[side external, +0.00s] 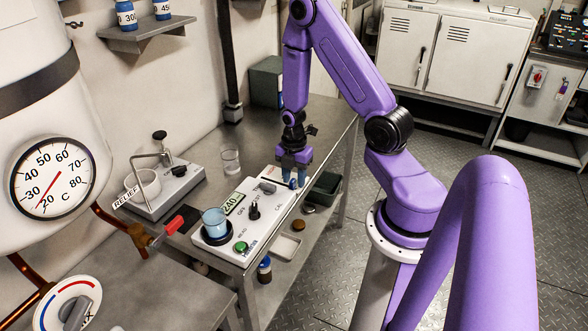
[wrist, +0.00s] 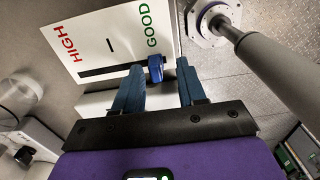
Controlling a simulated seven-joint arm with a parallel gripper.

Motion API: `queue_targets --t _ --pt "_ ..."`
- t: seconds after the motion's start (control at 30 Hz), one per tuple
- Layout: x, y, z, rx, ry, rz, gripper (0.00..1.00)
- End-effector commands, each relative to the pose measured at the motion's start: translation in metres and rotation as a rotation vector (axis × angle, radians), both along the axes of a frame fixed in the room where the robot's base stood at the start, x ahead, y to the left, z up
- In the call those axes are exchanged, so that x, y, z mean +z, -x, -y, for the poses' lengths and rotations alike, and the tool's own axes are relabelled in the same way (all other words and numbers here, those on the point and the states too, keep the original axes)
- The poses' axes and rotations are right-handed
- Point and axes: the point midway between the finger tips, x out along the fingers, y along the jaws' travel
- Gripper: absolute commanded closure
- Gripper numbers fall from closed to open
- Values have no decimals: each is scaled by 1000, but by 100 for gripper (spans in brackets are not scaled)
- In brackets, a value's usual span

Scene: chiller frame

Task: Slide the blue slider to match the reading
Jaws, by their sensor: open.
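The blue slider (wrist: 155,68) sits in a dark slot on a white panel (wrist: 120,25) in the wrist view. The panel carries a red HIGH at left, a dash, and a green GOOD at right. The slider is near the GOOD end. My gripper (wrist: 161,66) is open, with its blue fingers on either side of the slider, which appears nearer the left finger; contact cannot be told.
A white instrument box (side external: 246,218) with a 240 label, dark knobs and a green button holds a blue beaker (side external: 214,221). A clear glass (side external: 230,161), a grey RELIEF unit (side external: 165,187) and a dark green bin (side external: 324,188) stand nearby. Bare bench lies behind the glass.

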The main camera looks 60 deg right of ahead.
Motion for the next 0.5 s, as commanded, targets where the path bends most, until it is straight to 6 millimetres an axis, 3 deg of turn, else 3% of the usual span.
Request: queue_targets --t 0.17,0.5 --pt "11 -2 0 0 1 5 60" --pt "56 -2 0 0 2 6 60"
